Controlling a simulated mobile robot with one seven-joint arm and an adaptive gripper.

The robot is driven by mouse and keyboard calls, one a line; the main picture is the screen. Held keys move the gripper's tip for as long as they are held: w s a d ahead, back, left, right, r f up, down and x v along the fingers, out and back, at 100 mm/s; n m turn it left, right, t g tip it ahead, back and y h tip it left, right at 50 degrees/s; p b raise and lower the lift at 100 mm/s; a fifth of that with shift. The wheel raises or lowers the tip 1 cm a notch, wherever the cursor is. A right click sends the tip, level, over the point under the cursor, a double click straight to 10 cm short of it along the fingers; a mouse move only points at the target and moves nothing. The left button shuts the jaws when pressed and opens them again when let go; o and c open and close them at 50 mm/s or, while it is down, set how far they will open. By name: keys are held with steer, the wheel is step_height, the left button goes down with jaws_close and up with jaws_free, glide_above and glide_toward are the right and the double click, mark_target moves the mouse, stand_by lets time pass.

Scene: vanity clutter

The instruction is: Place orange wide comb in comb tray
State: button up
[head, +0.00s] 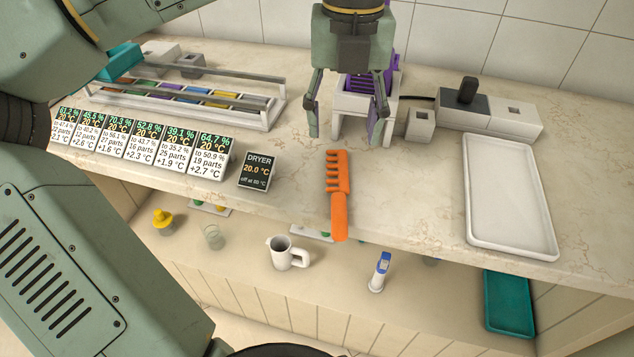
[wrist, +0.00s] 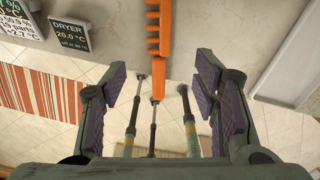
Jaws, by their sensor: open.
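The orange wide comb (head: 338,187) lies on the counter, teeth end toward the back and handle toward me. Its handle end reaches past the front edge, as the wrist view shows of the comb (wrist: 154,48). My gripper (head: 344,132) is open and empty, above the counter just behind the comb in the head view. In the wrist view my gripper (wrist: 160,72) has its fingers spread on either side of the comb handle, not touching it. A white shallow tray (head: 473,205) lies empty at the right; I cannot tell for sure that it is the comb tray.
A purple item in a white holder (head: 352,104) stands behind my gripper. Display cards (head: 150,148) and a dryer sign (head: 258,170) stand left. A white mug (head: 288,253) and teal tray (head: 510,302) are on the lower shelf. Counter between comb and white tray is clear.

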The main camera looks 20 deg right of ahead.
glide_above(337, 182)
steer(key=f, duration=0.4)
steer(key=shift+d+f, duration=0.35)
steer(key=shift+f, duration=0.05)
steer(key=shift+a+f+p, duration=0.15)
steer(key=shift+f+p, duration=0.25)
steer(key=shift+f, duration=1)
steer(key=shift+a+f+p, duration=0.15)
steer(key=shift+f+p, duration=0.25)
steer(key=shift+f, duration=0.95)
steer(key=c, duration=1.1)
steer(key=shift+o, duration=0.2)
steer(key=shift+r, duration=0.1)
step_height(337, 182, up, 10)
steer(key=b, duration=0.1)
